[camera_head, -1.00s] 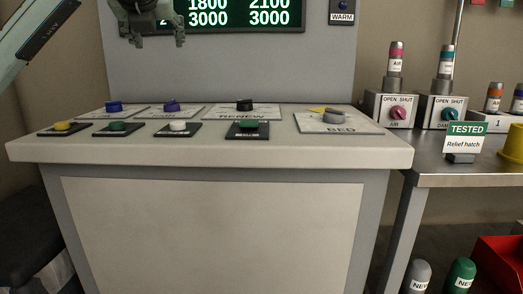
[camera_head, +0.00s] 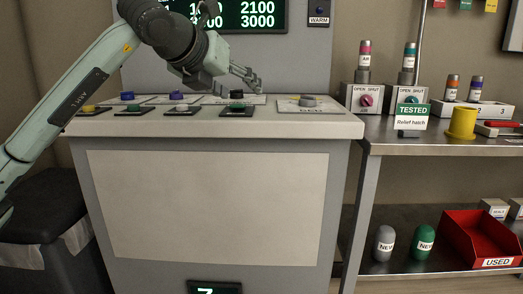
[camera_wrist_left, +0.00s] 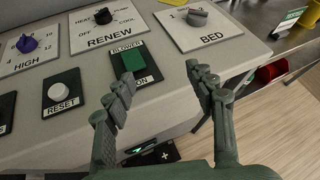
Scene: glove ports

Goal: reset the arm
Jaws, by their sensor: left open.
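My left arm comes in from the left in the head view, and its gripper (camera_head: 246,78) is above the control console (camera_head: 330,127), over its right half. In the left wrist view the left gripper (camera_wrist_left: 168,82) is open and empty, with its two fingers apart in front of the console's front edge. A green blower button (camera_wrist_left: 134,61) lies just beyond the left finger. A white RESET button (camera_wrist_left: 59,92) is to the left of it. The black RENEW knob (camera_wrist_left: 103,16) and the grey BED knob (camera_wrist_left: 197,17) are farther back. My right gripper is not in view.
A steel bench (camera_head: 375,148) stands to the right, holding valve boxes, a "TESTED Relief hatch" sign (camera_head: 411,116) and a yellow cup-like object (camera_head: 461,122). Its lower shelf bears grey and green NEW canisters and a red USED bin (camera_head: 482,240). A dark bin (camera_head: 50,225) stands left.

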